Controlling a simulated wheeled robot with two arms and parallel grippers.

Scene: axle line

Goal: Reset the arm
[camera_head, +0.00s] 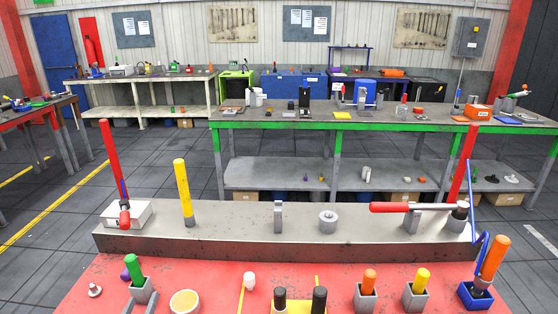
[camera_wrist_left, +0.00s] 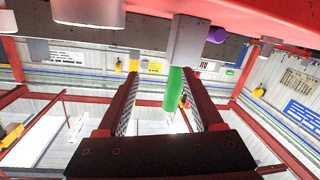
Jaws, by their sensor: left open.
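My left gripper (camera_wrist_left: 158,78) shows in the left wrist view as two dark red fingers reaching up from a dark palm. The fingers are apart, with nothing gripped. A green handle (camera_wrist_left: 173,90) in a grey holder (camera_wrist_left: 188,40) shows between them in the picture, with gaps on both sides; how far off it is I cannot tell. In the head view a green handle (camera_head: 135,265) stands in a grey holder (camera_head: 144,291) at the front left. I cannot make out either gripper clearly in the head view. My right gripper does not show.
A red table top (camera_head: 80,300) carries holders with orange (camera_head: 369,282) and yellow (camera_head: 421,280) handles. Behind it a long grey block (camera_head: 240,213) bears a yellow post (camera_head: 183,190), a grey ring (camera_head: 327,221) and red levers. A green-edged bench (camera_head: 300,127) stands beyond.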

